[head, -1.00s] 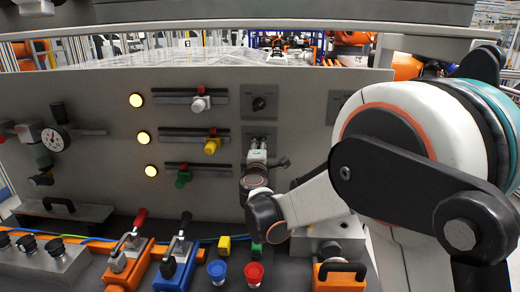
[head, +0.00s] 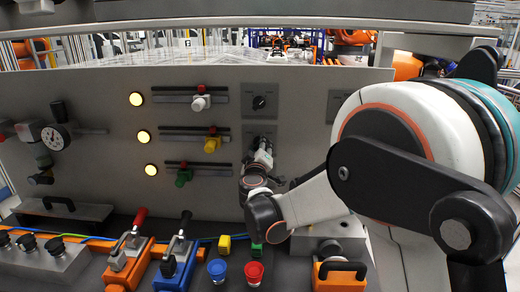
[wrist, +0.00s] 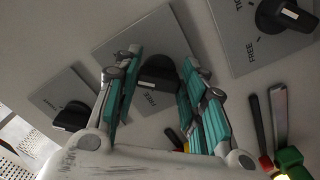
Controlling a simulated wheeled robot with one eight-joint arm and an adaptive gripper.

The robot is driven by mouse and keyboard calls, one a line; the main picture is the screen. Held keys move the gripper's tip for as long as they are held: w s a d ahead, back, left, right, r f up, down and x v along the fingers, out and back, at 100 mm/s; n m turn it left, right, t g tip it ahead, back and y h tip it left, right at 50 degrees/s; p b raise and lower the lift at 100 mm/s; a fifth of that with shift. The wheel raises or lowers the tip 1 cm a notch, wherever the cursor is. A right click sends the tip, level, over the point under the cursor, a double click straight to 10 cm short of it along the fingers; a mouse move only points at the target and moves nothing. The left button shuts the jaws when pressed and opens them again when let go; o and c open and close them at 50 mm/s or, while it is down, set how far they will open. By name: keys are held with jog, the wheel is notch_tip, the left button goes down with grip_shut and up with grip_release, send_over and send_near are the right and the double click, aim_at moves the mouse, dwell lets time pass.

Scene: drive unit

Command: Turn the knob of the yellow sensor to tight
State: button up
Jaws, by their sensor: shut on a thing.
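The yellow sensor (head: 211,145) sits on the middle rail of the upright grey panel, in the head view. The black knob (wrist: 157,72) on the middle plate, to the right of that rail, is between my fingers in the wrist view. My gripper (head: 262,147) is at this plate and covers the knob in the head view. In the wrist view my gripper (wrist: 160,60) is shut on the knob, with a teal finger on either side. The word FREE shows on the plate near the knob. The knob's pointer direction and its TIGHT mark are not clear.
Another knob (head: 259,102) is above. The knob (wrist: 283,17) at the wrist view's upper right has FREE and TIGHT marks. White (head: 201,103) and green (head: 183,177) sensors are on the other rails. Clamps and red and blue cups (head: 254,272) stand below.

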jog(key=shift+f+m, duration=0.1)
jog(key=shift+m, duration=0.2)
dwell(0.4)
jog(key=o, duration=1.1)
jog(key=shift+c, duration=0.2)
jog(key=s, duration=1.2)
jog(key=shift+a, duration=0.25)
